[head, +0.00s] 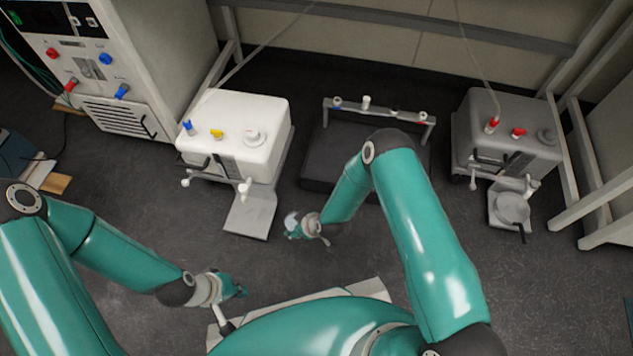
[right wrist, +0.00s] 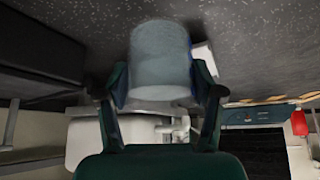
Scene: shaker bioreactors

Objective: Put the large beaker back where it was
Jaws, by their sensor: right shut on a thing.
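The large beaker (right wrist: 160,55) is a pale, see-through cylinder. In the right wrist view it sits between the two fingers of my right gripper (right wrist: 160,88), which is shut on it. In the head view the beaker (head: 291,220) is small and partly covered by my right gripper (head: 298,230), off the floor or near it; I cannot tell its height. It is to the right of the bare plate in front of the white machine. My left gripper (head: 236,288) is lower left, away from the beaker; its finger opening is too small to make out.
The white machine (head: 255,120) has a bare grey plate (head: 249,218) in front. A dark low unit with a rail (head: 318,165) stands mid-back. A grey machine (head: 500,105) at right carries a round pan (head: 512,207). A control cabinet (head: 165,40) stands at left.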

